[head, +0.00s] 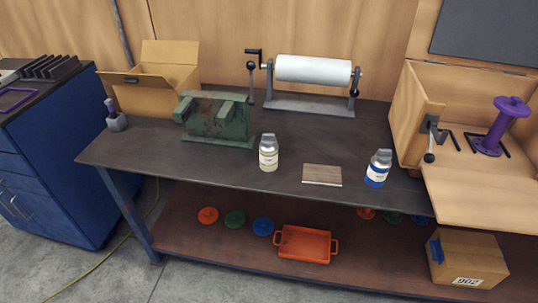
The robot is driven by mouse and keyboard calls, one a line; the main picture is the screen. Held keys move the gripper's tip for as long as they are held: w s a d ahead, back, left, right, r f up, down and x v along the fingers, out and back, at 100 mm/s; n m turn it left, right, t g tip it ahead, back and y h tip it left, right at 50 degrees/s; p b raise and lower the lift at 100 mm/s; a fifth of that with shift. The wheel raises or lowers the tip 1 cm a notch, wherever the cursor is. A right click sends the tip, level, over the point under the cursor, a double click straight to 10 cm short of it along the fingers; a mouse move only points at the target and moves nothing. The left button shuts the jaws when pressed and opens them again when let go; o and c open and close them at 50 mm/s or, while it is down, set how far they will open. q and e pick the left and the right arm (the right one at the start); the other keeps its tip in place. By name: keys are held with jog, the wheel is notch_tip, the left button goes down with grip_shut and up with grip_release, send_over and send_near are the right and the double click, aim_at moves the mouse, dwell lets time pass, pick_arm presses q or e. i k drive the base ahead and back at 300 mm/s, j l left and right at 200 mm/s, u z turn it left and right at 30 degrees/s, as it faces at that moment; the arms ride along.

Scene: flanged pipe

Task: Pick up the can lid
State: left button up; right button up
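I cannot tell for sure which thing is the can lid. A white-labelled can with a grey top (268,153) stands upright near the middle of the dark workbench (150,158). A blue-labelled can with a grey top (378,168) stands near the bench's front edge at the right. On the lower shelf lie round knobbed discs: an orange disc (208,215), a green disc (235,219) and a blue disc (263,227). More discs, partly hidden by the bench top, lie farther right. Neither of my grippers is in view.
A small brown board (322,175) lies between the cans. Behind are a green vise (217,119), an open cardboard box (158,78) and a paper roll (313,71). A wooden box holds a purple flanged pipe (500,126). An orange tray (305,244) sits below.

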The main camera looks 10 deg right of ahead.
aim_at(268, 140)
jog(key=i+j+z, duration=0.25)
jog(key=z, duration=0.15)
jog(key=i+j+z, duration=0.45)
jog(key=j+z, duration=0.3)
